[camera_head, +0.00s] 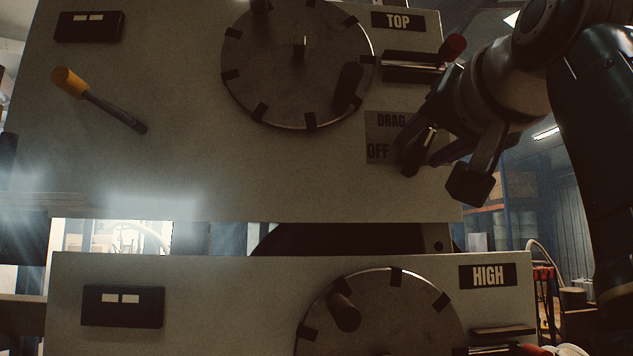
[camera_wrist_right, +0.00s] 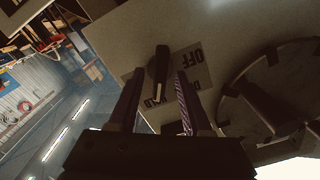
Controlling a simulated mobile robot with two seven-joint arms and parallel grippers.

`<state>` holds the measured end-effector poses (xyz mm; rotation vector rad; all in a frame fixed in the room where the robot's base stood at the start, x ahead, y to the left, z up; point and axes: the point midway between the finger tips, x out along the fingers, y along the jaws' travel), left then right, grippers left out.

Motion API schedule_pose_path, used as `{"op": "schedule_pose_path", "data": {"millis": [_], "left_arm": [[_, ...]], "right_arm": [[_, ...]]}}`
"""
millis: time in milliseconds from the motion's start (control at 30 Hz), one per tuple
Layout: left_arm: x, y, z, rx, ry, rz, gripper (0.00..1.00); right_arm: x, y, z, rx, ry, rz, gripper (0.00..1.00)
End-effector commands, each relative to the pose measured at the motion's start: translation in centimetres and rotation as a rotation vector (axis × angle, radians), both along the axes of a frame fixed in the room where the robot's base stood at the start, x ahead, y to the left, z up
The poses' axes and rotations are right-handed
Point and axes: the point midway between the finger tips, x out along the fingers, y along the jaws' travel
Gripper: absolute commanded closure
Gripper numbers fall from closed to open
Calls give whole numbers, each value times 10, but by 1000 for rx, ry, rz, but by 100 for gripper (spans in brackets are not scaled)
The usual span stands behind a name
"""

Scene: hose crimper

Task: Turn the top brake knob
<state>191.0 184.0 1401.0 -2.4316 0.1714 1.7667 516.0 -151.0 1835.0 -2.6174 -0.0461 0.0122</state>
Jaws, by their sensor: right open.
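The top brake knob (camera_wrist_right: 162,72) is a dark, elongated knob on the pale upper panel (camera_head: 230,180). It sits beside a label plate (camera_head: 385,122) reading DRAG and OFF, below the TOP sign. In the head view my right gripper largely covers the knob. My right gripper (camera_head: 425,140) is at the panel's right side, in front of this label. In the right wrist view my right gripper (camera_wrist_right: 160,88) is open, with one finger on each side of the knob and visible gaps. I cannot tell whether the fingertips reach past its face. My left gripper is not in view.
A large disc (camera_head: 290,90) with pegs is left of the label. A red-tipped lever (camera_head: 452,47) is just above my right gripper. A lower panel (camera_head: 200,300) carries another disc and a HIGH sign (camera_head: 488,275).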

Motion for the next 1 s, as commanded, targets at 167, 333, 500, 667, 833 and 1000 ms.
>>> {"op": "schedule_pose_path", "data": {"millis": [167,333,500,667,833,1000], "left_arm": [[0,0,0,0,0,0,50],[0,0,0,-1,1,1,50],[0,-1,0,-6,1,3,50],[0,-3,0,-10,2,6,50],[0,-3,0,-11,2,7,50],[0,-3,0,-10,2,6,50]], "right_arm": [[0,0,0,0,0,0,51],[0,0,0,0,0,0,64],[0,0,0,0,0,0,83],[0,0,0,0,0,0,100],[0,0,0,0,0,1,100],[0,0,0,-13,0,0,100]]}}
